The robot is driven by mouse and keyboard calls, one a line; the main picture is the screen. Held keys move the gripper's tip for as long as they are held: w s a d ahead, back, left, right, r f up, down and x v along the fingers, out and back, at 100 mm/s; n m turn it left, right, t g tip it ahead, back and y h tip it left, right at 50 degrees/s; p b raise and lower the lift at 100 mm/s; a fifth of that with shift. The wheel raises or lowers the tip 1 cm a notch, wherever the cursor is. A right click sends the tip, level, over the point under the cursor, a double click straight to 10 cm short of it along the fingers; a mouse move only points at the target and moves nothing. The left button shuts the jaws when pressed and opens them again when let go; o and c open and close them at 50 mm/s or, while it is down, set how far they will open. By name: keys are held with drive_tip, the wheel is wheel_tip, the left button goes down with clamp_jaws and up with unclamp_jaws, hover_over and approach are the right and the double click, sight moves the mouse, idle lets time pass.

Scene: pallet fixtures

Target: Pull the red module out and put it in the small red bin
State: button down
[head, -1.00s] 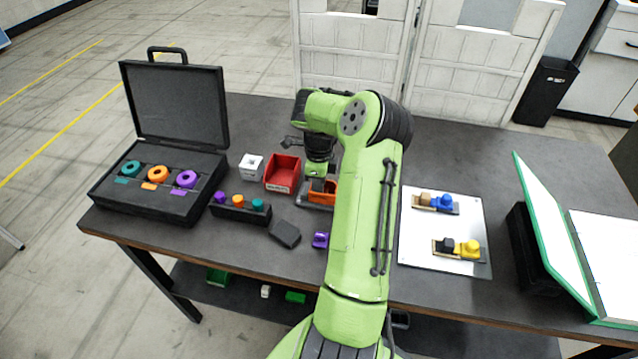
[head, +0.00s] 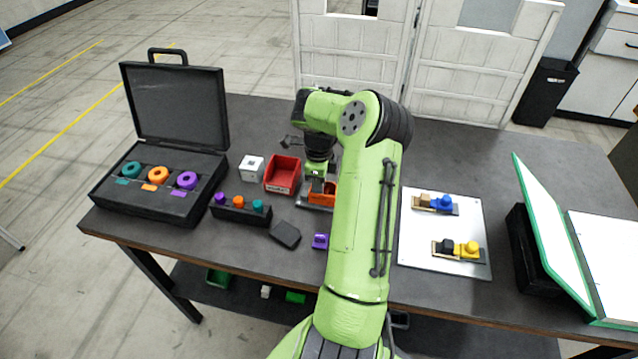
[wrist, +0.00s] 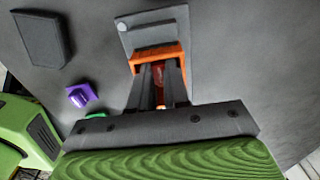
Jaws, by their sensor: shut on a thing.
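The red module (wrist: 159,74) shows as a narrow red strip between my fingers in the wrist view. My gripper (wrist: 158,84) is shut on it, at the orange holder (wrist: 160,55). The holder stands on a grey plate (wrist: 150,24) and also shows in the head view (head: 322,194). There my gripper (head: 318,184) points down at it, and the arm hides part of that area. I cannot tell how deep the module sits in the holder. The small red bin (head: 283,175), with a pale label on its front, stands left of the holder and looks empty.
A white cube (head: 251,168) stands left of the bin. A dark block (head: 285,234) and a purple piece (head: 320,241) lie in front. A black rack (head: 240,210) with coloured knobs and an open case (head: 140,205) with rings are farther left.

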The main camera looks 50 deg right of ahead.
drive_tip(key=shift+r+p, duration=1.85)
drive_tip(key=shift+r, duration=1.2)
